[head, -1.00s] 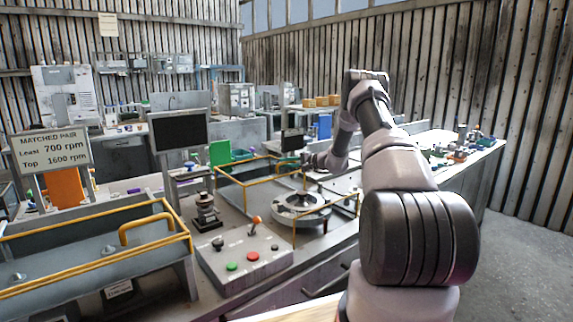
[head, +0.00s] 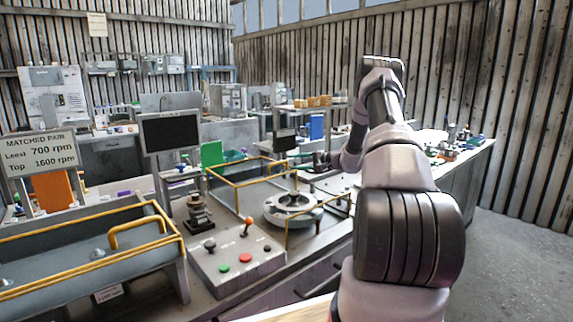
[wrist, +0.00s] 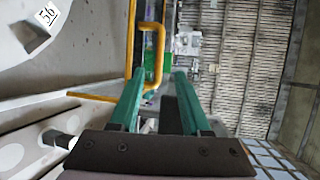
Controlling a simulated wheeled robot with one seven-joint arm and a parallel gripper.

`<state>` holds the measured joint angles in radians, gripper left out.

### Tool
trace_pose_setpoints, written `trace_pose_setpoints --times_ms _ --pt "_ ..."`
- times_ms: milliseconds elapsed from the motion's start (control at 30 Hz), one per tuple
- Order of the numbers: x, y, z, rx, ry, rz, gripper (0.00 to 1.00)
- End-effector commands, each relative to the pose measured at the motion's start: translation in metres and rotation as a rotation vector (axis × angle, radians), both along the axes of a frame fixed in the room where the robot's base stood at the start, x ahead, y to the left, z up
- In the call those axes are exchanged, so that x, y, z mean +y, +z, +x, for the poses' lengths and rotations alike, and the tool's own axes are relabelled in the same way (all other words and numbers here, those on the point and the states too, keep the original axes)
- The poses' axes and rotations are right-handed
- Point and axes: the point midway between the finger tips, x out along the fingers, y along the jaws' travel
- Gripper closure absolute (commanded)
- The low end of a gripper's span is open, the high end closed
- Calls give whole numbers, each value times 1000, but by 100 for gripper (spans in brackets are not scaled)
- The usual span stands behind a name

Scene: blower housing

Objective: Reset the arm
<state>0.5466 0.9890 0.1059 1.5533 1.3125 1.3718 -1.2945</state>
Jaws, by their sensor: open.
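My gripper (wrist: 160,100) shows in the wrist view with its two green fingers apart and nothing between them. In the head view my arm reaches forward on the right, and its gripper end is small and partly hidden near the yellow-railed station. In the wrist view a yellow handle (wrist: 153,45) stands just beyond the left finger. I cannot tell whether they touch.
A control box (head: 238,262) with buttons and levers sits at the bench front. A round metal fixture (head: 293,208) lies behind it, within yellow rails (head: 238,184). A yellow-railed trough (head: 80,240) is at left. Open floor (head: 510,250) lies at right.

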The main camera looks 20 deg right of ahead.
Motion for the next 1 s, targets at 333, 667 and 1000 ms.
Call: trace_pose_setpoints --times_ms 333,667,1000 --pt "-10 3 -11 0 1 2 53" --pt "-8 5 -11 1 4 -1 53" --pt "80 107 -62 102 204 -160 53"
